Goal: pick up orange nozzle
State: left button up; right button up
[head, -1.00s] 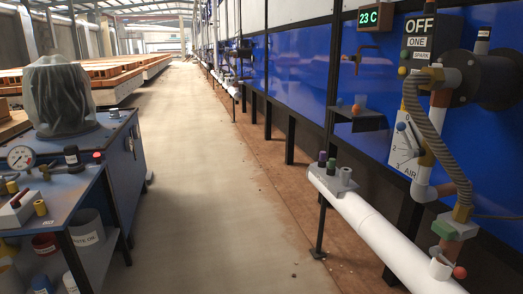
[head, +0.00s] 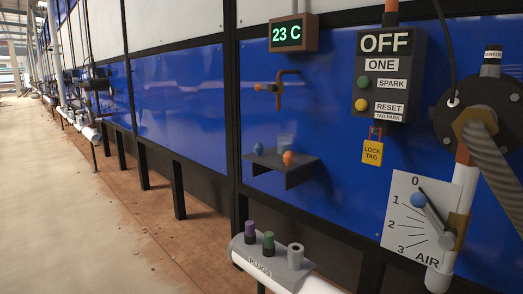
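A small orange object (head: 288,158), which looks like the orange nozzle, sits near the front right edge of a small dark shelf (head: 298,175) on the blue wall. It is too small for me to tell its exact shape. A small blue object (head: 258,148) sits at the shelf's left, and a pale bluish cup (head: 284,141) stands behind the orange one. Neither of my grippers is in view.
A grey plug holder (head: 268,264), labelled PLUGS, holds purple, green and grey plugs on a white pipe below the shelf. An OFF control box (head: 390,75), a yellow lock tag (head: 372,152) and an AIR dial (head: 412,220) are at the right. The floor (head: 50,200) at left is clear.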

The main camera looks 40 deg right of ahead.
aim_at(289, 158)
jog(key=i, duration=1.7)
jog(key=i+z, duration=0.25)
jog(key=z, duration=0.15)
jog(key=i+j+z, duration=0.15)
jog(key=z, duration=0.2)
jog(key=i+j+z, duration=0.2)
jog(key=i+z, duration=0.2)
jog(key=k, duration=0.05)
